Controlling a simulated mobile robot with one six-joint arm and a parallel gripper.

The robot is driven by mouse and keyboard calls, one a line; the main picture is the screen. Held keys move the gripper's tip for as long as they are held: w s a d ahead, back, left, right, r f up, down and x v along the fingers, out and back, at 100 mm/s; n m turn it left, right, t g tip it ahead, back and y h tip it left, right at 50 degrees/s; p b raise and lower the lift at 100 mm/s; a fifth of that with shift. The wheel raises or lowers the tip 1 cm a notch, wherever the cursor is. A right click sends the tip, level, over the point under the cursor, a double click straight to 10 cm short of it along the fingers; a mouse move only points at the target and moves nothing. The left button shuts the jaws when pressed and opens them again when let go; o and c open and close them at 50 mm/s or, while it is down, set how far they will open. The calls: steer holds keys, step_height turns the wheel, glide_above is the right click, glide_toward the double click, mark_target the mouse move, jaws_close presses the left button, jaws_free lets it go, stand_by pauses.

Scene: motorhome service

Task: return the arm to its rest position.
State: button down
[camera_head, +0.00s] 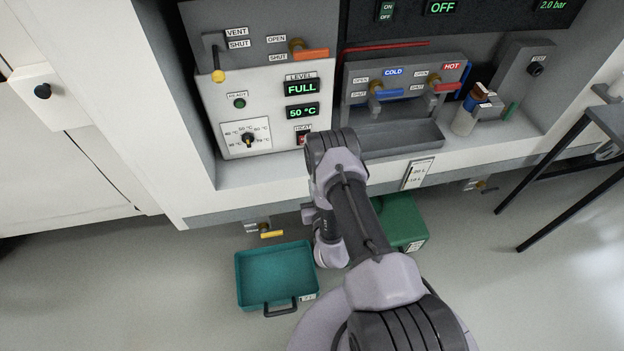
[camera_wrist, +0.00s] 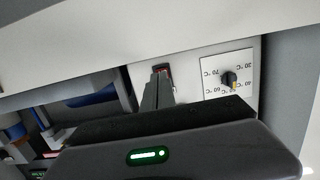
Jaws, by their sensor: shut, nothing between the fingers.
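My arm reaches from the lower right of the head view up to the service panel, with its bend in front of the counter edge. My gripper (camera_wrist: 158,82) is shut and empty in the wrist view, its fingers pointing at the panel. The fingertips are at or just in front of the red heat switch (camera_wrist: 163,69); I cannot tell whether they touch. The fingers are not clearly visible in the head view.
The temperature dial (camera_head: 248,138) is left of the switch. The displays read FULL (camera_head: 302,87) and 50 °C (camera_head: 302,112). A teal tray (camera_head: 262,276) and a green case (camera_head: 402,222) are on the floor near my arm. A dark table (camera_head: 612,118) stands at right.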

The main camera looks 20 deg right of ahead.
steer(key=w+d+r+m+g+h, duration=0.25)
steer(key=w+r, duration=0.55)
steer(key=r, duration=0.6)
step_height(320, 180, up, 13)
steer(key=a+m+g+y, duration=0.1)
steer(key=a+m+y, duration=0.1)
steer(key=s+a+r+g+y, duration=0.2)
steer(key=s+a+r, duration=0.4)
steer(key=s+r, duration=0.3)
steer(key=s+a+r+g+y, duration=0.1)
steer(key=s+a+r, duration=0.1)
steer(key=s, duration=0.6)
steer(key=s+a+r+n+g+y, duration=0.1)
steer(key=s+a+r+g, duration=0.1)
steer(key=s, duration=0.7)
steer(key=s+a+r+n+g+y, duration=0.1)
steer(key=s+a, duration=0.3)
steer(key=s, duration=0.5)
steer(key=shift+s+a+r+g, duration=0.2)
steer(key=shift+r+g, duration=0.15)
steer(key=shift+r, duration=0.1)
steer(key=shift+y, duration=0.25)
